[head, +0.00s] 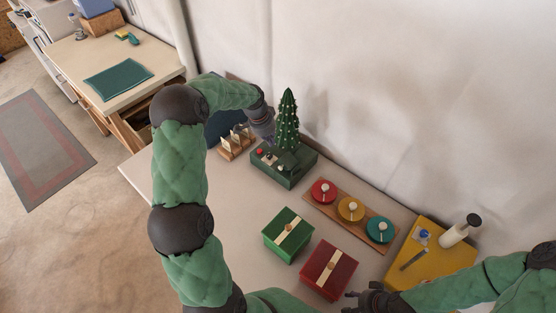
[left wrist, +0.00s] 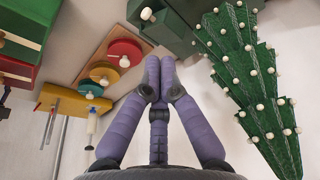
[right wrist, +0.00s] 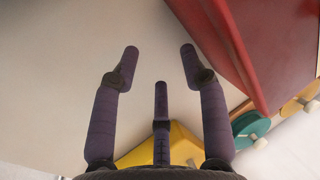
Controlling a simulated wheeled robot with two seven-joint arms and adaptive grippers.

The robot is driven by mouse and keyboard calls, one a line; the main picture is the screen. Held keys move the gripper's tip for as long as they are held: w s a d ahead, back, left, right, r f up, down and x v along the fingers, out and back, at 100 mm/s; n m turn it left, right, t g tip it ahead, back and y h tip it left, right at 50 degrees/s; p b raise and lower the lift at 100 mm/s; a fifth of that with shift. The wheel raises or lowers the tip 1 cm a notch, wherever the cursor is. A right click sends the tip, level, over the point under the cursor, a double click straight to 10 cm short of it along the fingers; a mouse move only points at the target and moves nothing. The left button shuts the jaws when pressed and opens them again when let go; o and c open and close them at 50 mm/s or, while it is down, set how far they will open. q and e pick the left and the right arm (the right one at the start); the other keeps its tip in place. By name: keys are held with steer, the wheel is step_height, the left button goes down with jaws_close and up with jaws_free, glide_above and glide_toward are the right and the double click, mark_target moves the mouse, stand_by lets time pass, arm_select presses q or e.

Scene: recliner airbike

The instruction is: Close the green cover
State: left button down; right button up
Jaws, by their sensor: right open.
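A green box (head: 288,235) with a cream strip and a small knob on top stands mid-table; its top looks flat and shut. A dark green box (head: 285,167) bears a studded green tree (head: 287,122), upright, with small knobs on its top. I cannot tell which part is the green cover. My left gripper (head: 267,137) is beside the tree, above the dark green box; the left wrist view shows its fingertips (left wrist: 160,62) together with nothing between them, and the tree (left wrist: 250,80) to the right. My right gripper (head: 352,295) is open and empty beside the red box (head: 330,268); its fingers (right wrist: 160,55) are spread.
A wooden board (head: 335,205) carries red, yellow and teal discs. A yellow block (head: 435,255) with a white bottle (head: 458,231) stands at the right. A wooden rack (head: 237,143) is left of the tree. The white wall closes off the back. The table's left front is clear.

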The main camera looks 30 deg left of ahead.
arm_select(q)
steer(key=n, duration=0.3)
arm_select(e)
steer(key=shift+r, duration=0.2)
arm_select(q)
glide_toward(286, 163)
steer(key=f, duration=0.2)
steer(key=a+f, duration=0.1)
steer(key=f, duration=0.2)
steer(key=shift+s+a+f+b, duration=0.1)
steer(key=shift+a+f+b, duration=0.15)
steer(key=shift+f+b, duration=0.1)
arm_select(e)
steer(key=shift+f, duration=0.4)
arm_select(q)
steer(key=shift+d+f+t, duration=0.15)
steer(key=shift+f+t, duration=0.15)
steer(key=shift+f, duration=0.35)
